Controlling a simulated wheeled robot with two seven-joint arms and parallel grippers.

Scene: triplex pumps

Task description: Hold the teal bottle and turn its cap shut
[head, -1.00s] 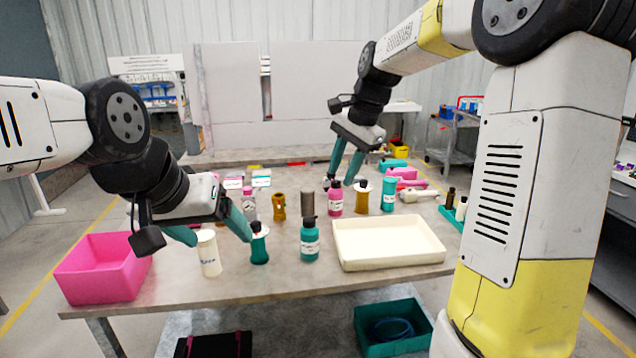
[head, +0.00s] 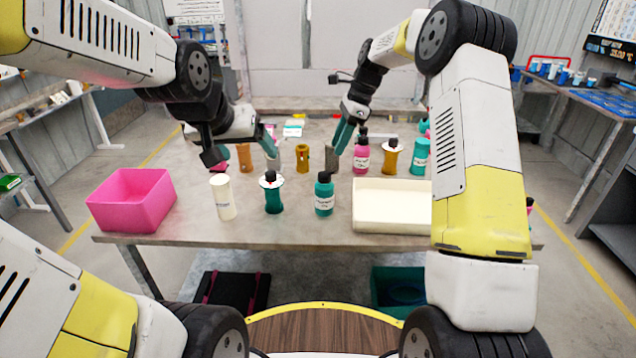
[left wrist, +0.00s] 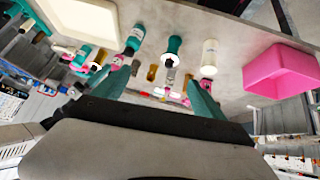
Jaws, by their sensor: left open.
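Several teal bottles stand upright on the table. One teal bottle with a white collar and dark top (head: 273,198) is at the front; it also shows in the left wrist view (left wrist: 173,46). Right of it stands a teal bottle with a black cap and white label (head: 324,198), also in the left wrist view (left wrist: 135,40). A third teal bottle (head: 420,158) is farther back right. My left gripper (head: 251,146) is open and empty, above and behind the front bottles. My right gripper (head: 343,140) points down near a grey cylinder (head: 331,160); its finger gap is unclear.
A pink box (head: 130,203) stands at the table's left end, beside a white bottle (head: 223,198). A cream tray (head: 390,215) lies front right. Amber (head: 303,158) and pink (head: 361,156) bottles stand behind. The front strip of table is clear.

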